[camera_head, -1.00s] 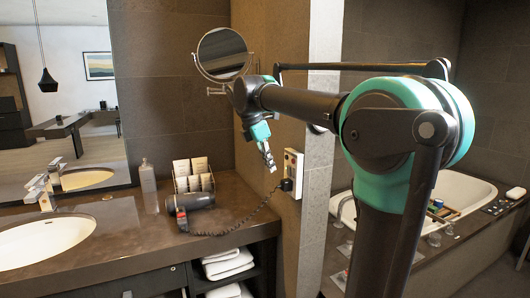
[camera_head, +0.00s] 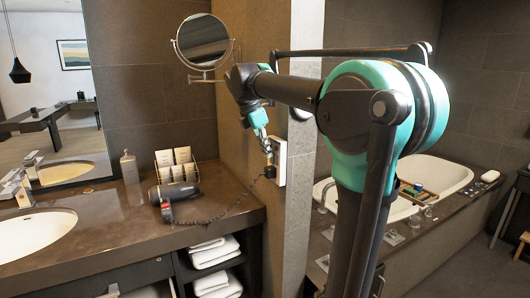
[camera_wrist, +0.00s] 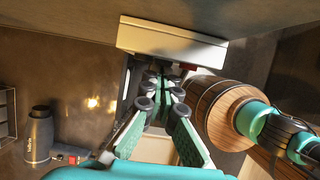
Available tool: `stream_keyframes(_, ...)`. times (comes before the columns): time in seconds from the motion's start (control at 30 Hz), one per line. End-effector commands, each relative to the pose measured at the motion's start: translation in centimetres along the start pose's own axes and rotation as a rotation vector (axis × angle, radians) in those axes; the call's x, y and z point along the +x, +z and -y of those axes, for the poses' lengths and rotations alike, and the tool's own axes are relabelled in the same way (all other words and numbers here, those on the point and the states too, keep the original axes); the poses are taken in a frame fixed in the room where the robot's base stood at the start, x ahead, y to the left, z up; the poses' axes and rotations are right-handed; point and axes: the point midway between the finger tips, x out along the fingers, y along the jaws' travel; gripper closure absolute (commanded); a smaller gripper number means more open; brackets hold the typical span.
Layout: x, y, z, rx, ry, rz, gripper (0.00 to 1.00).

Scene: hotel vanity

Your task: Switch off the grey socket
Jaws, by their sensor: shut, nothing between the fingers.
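The socket (camera_head: 280,163) is a pale box on the side of the wall, right of the vanity counter. A black plug with a coiled cord (camera_head: 270,173) is at its lower left. My gripper (camera_head: 268,152) is shut and empty, pointing down, and overlaps the socket's left part in the head view. In the wrist view the socket (camera_wrist: 172,41) is a pale slab at the top, with a small red part under its edge. My gripper's fingers (camera_wrist: 160,85) are together just below it. I cannot tell whether they touch it. The switch's state is not readable.
A dark hair dryer (camera_head: 175,191) lies on the brown counter (camera_head: 110,213), with a card rack (camera_head: 176,166) behind it. A round mirror (camera_head: 203,41) hangs above. A bathtub (camera_head: 437,175) is at the right, beyond the partition wall.

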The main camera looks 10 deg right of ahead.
Motion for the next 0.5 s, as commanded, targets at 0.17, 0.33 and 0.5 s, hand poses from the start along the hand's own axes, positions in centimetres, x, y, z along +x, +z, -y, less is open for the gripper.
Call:
stream_keyframes(0.17,0.0,0.0,0.0,0.000,0.000,0.000,1.00)
stream_keyframes(0.33,-0.5,0.2,0.0,0.000,0.000,0.000,1.00)
stream_keyframes(0.5,-1.2,0.5,0.0,0.000,0.000,0.000,1.00)
